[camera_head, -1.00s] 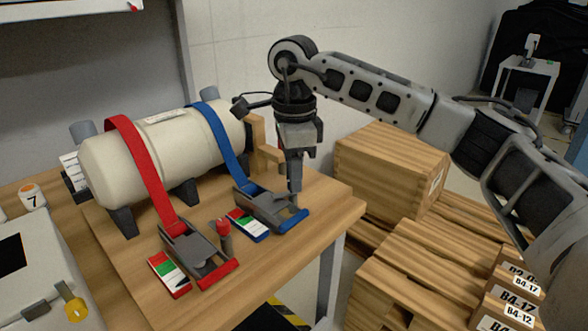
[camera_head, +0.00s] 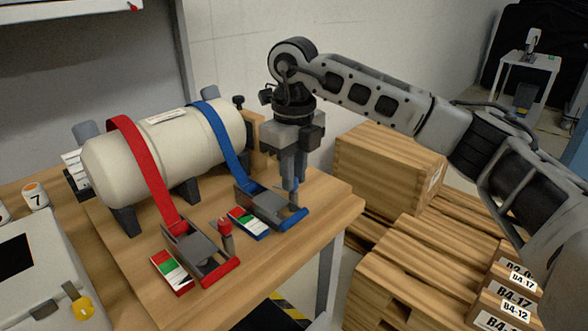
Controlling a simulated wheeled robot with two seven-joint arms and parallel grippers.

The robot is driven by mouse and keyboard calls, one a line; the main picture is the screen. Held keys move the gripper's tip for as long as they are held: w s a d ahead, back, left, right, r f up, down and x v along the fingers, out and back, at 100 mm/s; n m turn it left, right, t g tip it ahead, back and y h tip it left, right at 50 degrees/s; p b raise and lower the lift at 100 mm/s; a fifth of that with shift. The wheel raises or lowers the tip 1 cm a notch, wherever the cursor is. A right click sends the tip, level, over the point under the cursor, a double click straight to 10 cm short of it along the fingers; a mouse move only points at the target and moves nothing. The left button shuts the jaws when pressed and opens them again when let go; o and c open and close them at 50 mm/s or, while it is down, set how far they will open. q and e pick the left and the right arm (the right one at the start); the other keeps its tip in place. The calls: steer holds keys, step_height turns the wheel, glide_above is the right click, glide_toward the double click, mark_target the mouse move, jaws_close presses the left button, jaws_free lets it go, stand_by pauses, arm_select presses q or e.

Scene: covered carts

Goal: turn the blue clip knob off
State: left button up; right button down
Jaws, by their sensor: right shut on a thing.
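The blue clip (camera_head: 265,206) lies on the wooden board at the lower end of a blue strap (camera_head: 221,140), with a green-and-white label (camera_head: 248,222) beside it. Its knob (camera_head: 293,197) stands at the clip's right end and is mostly hidden by my right gripper. My right gripper (camera_head: 290,181) points down from above and is shut on this knob. The red clip (camera_head: 200,250), on the end of a red strap (camera_head: 146,178), sits in front to the left with its red-capped knob (camera_head: 225,229) upright. My left gripper is not in view.
The straps cross a cream tank (camera_head: 165,150) on the workbench (camera_head: 310,232). A grey device with a yellow knob (camera_head: 82,307) stands at the lower left. Wooden crates (camera_head: 385,178) and pallets stand right of the bench, below the right arm.

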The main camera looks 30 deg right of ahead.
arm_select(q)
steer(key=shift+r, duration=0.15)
arm_select(e)
steer(key=shift+r+m, duration=0.1)
steer(key=shift+m, duration=1)
steer(key=c, duration=1.3)
jaws_free()
arm_select(q)
steer(key=p, duration=0.2)
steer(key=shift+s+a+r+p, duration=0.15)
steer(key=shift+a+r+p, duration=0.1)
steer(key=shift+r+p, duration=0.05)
arm_select(e)
step_height(320, 180, up, 16)
